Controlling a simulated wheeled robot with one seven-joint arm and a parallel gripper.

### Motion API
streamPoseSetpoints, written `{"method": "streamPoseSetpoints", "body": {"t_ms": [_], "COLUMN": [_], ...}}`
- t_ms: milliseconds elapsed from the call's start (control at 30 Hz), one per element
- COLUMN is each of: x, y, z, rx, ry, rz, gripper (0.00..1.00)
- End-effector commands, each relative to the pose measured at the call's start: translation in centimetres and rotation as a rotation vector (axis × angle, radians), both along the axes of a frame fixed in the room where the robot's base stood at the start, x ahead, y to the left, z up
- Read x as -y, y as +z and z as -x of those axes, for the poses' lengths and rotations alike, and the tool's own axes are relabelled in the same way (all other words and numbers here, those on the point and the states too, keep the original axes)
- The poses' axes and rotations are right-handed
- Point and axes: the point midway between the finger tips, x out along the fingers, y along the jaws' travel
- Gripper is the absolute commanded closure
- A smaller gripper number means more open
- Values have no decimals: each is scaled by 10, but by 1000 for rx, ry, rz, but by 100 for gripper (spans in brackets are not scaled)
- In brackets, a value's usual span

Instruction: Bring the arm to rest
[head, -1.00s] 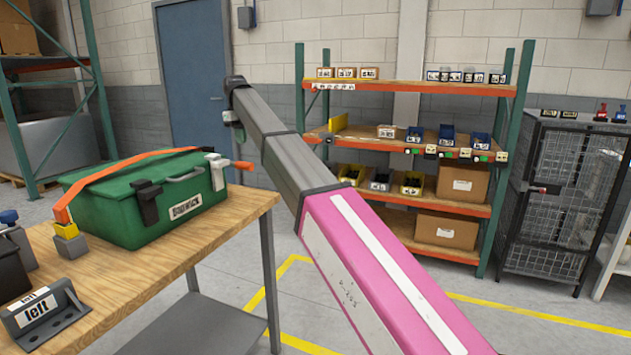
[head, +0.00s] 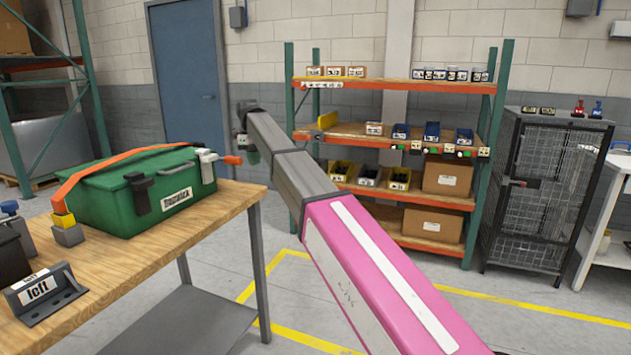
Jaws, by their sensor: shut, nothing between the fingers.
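My arm (head: 360,265), pink with a white stripe and grey towards its far end, reaches from the lower right up to the middle left. My gripper (head: 250,152) hangs at the far end, small and dark, partly hidden by the arm's end. It is shut and holds nothing that I can see. It appears in front of the blue door and wall, right of the green case (head: 140,190) and apart from it in the picture.
The case, with an orange strap, lies on a wooden-topped workbench (head: 150,255) at left, beside a grey bracket marked "left" (head: 45,295). A shelf rack (head: 400,135) with bins and cartons stands behind. A wire cage (head: 540,190) is at right. Floor between is clear.

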Motion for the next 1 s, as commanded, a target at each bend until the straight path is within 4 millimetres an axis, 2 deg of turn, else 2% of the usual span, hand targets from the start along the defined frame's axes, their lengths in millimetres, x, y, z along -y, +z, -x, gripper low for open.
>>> {"method": "streamPoseSetpoints", "body": {"t_ms": [33, 167, 400, 467, 700, 867, 1000], "x": [14, 47, 139, 162, 251, 304, 346], "y": [-16, -58, -167, -192, -285, -336, -374], "z": [4, 8, 35, 44, 97, 143, 189], "rx": [-4, -8, -18, -20, -22, -20, -20], "ry": [36, 169, 548, 651, 1063, 1337, 1575], "rz": [-3, -16, -53, -62, -89, -100, -107], "gripper": [100, 100, 100, 100, 100, 100, 100]}}
